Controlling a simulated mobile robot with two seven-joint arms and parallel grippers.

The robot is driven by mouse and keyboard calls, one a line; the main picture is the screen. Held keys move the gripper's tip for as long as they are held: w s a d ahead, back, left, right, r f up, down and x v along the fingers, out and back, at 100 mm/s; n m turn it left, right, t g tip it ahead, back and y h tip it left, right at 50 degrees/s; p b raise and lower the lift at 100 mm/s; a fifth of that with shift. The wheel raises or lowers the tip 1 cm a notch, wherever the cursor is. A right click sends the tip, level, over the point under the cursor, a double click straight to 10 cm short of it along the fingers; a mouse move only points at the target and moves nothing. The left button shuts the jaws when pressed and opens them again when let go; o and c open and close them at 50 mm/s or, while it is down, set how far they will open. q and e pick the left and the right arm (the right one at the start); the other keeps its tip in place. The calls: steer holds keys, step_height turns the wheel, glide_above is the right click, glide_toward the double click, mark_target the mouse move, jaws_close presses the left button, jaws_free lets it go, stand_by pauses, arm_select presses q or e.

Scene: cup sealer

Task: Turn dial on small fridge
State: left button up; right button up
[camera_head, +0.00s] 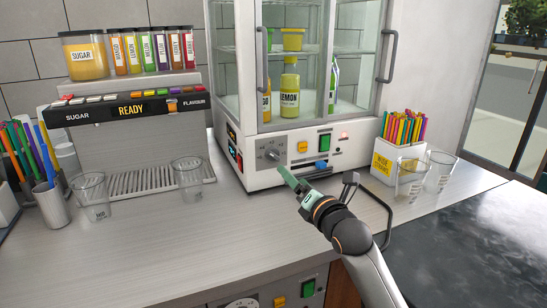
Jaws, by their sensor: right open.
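The small fridge (350,155) is a white cabinet with glass doors on the counter, with bottles inside. Its round grey dial (270,154) sits at the left of the lower front panel, with faint markings around it. My right gripper (282,170) has pale green fingers and reaches in from the lower right. Its tips are just below and right of the dial in the picture; I cannot tell whether they touch it. The jaws are open, and no object shows between them. My left gripper is not in view.
A drink dispenser (150,150) stands left of the fridge. Clear cups stand by it (95,195) and at the right (410,180), beside a white straw box (398,165). A black bent handle (388,225) rises near my right arm.

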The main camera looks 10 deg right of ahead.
mark_target(275, 157)
steer(key=w, duration=0.3)
steer(key=w+a, duration=0.1)
steer(key=w, duration=0.3)
steer(key=w+a, duration=0.1)
steer(key=w, duration=0.3)
steer(key=shift+w+a, duration=0.15)
steer(key=shift+c, duration=0.2)
jaws_close()
stand_by(0.4)
